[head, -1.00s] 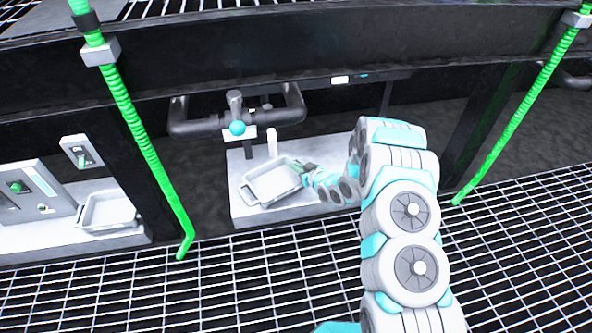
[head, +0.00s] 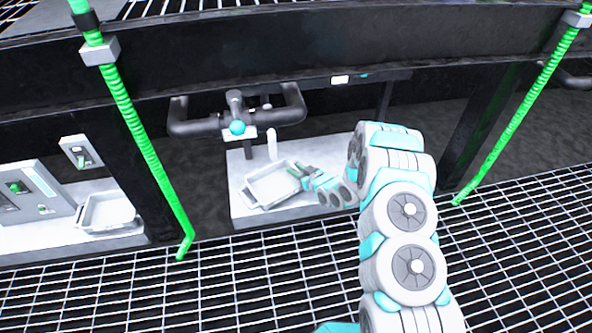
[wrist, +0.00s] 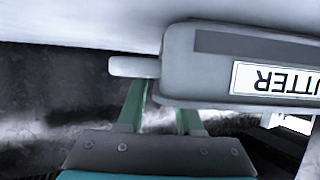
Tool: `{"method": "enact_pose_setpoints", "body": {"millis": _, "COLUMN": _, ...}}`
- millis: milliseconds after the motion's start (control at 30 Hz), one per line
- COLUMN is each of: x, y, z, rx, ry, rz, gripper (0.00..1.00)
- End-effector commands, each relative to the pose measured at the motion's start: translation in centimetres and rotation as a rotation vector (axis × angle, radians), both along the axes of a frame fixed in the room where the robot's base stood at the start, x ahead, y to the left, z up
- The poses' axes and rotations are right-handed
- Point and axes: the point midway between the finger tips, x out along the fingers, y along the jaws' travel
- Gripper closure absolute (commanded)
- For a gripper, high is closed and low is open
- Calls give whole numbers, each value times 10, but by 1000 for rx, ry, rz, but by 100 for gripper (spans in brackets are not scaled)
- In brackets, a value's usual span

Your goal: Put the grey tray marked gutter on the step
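The grey tray (head: 270,203) rests on a pale raised step (head: 300,212) under the pipe. In the wrist view the grey tray (wrist: 200,70) fills the upper right, and its white label (wrist: 275,80) reads "UTTER" upside down, partly cut off. My gripper (head: 298,172) is at the tray's right rim. In the wrist view the two green fingers of my gripper (wrist: 163,105) stand apart with a gap between them. The tray edge hides their tips, and I see no part of the tray clamped between them.
A second pale tray (head: 108,225) sits on a ledge at the left, beside a grey control box (head: 38,190). A black pipe with a blue-tipped valve (head: 237,127) hangs above the step. Green hoses (head: 150,150) stand on both sides. Grating (head: 230,290) covers the floor.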

Motion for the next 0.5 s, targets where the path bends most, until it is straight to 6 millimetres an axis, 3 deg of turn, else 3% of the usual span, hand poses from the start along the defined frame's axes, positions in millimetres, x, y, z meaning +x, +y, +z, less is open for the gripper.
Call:
{"method": "enact_pose_setpoints", "body": {"millis": 167, "x": -6, "y": -5, "z": 5, "rx": 0, "ry": 4, "rz": -1, "gripper": 65}}
{"method": "enact_pose_setpoints", "body": {"millis": 500, "x": -51, "y": -43, "z": 31, "rx": 0, "ry": 2, "rz": -3, "gripper": 65}}
